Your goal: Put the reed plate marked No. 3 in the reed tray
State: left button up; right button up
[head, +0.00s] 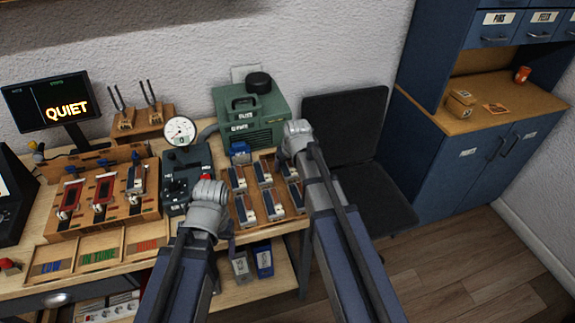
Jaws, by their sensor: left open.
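A wooden tray (252,221) on the bench holds several small plates with dark and pale parts, such as one plate (264,172). No number on them is readable, so I cannot tell which is No. 3. A wooden board (152,205) to the left carries more pieces, some red and some dark. I cannot tell for sure which holder is the reed tray. My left gripper (209,190) is open, over the right side of a dark device, left of the plates. My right gripper (297,135) is above the tray's back right corner; its fingers are too small to judge.
The dark device (174,195) with a round dial gauge (180,131) stands between board and tray. A green machine (252,118) is behind. Shallow colored bins (98,255) line the front. A screen (48,105) reads QUIET. A black chair (345,120) and blue cabinet (450,170) stand right.

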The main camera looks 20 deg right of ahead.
pick_arm(q)
jog(key=shift+r, duration=0.1)
pick_arm(e)
jog(key=shift+r, duration=0.15)
jog(key=p+v, duration=1.2)
pick_arm(q)
notch_tip(320, 180, up, 11)
jog(key=shift+b, duration=0.3)
pick_arm(e)
jog(key=s+a+n+g, duration=0.1)
jog(key=s+a+g, duration=0.1)
jog(key=s+a, duration=0.4)
jog(key=s+a+f+n+g+h, duration=0.1)
jog(key=s+a+n+g, duration=0.1)
jog(key=s+a, duration=0.5)
jog(key=s+g, duration=0.1)
jog(key=s, duration=0.5)
jog(key=shift+s+a+f+h, duration=0.2)
jog(key=shift+a+h, duration=0.05)
jog(key=shift+h, duration=0.05)
pick_arm(q)
jog(key=shift+r, duration=0.1)
